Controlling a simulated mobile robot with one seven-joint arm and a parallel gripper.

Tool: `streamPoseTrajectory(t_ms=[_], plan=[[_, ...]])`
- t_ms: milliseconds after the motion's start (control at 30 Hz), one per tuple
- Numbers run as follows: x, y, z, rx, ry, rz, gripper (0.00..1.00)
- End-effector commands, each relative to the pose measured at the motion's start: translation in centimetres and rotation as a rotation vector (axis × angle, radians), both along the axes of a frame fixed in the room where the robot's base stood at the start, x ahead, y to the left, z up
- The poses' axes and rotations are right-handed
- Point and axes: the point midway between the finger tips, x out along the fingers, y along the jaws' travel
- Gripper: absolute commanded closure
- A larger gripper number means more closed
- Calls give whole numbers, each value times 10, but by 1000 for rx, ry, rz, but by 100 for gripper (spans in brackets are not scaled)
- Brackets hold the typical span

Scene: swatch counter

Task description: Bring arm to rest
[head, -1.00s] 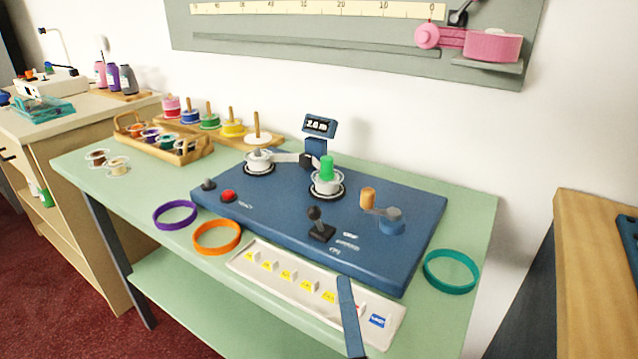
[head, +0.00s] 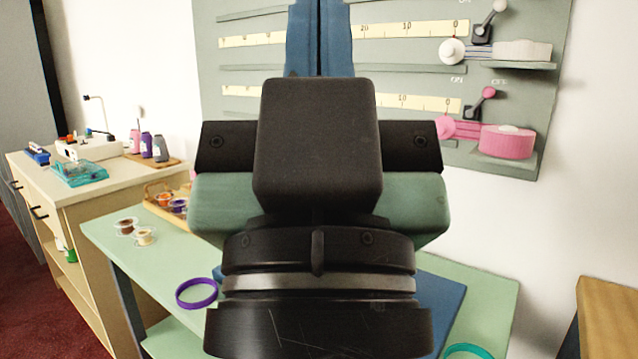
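My gripper (head: 319,38) fills the middle of the head view, its black and green body seen from behind. Its two blue fingers point up to the top edge, side by side with only a thin dark line between them. They look shut, and I see nothing between them; their tips run out of the picture. The gripper and wrist stand in front of the green counter (head: 105,233) and hide most of the blue winding board (head: 443,300).
A purple ring (head: 197,294), a teal ring (head: 468,351) and two small spools (head: 135,232) lie on the counter. A wooden tray (head: 152,193) of spools is partly hidden. The wall panel (head: 520,105) carries ribbon rolls. A wooden cabinet (head: 90,235) stands left, another wooden surface (head: 607,310) right.

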Motion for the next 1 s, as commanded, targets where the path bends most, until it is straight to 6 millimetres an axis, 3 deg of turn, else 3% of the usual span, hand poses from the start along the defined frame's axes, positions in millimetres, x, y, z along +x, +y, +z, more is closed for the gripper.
streamPoseTrajectory(t_ms=[33, 700, 833, 1000], plan=[[0, 0, 25, 1, 0, 1, 100], [1, 0, 227, 2, 2, 5, 100], [1, 1, 254, 1, 2, 6, 100], [1, 1, 269, 2, 2, 6, 100]])
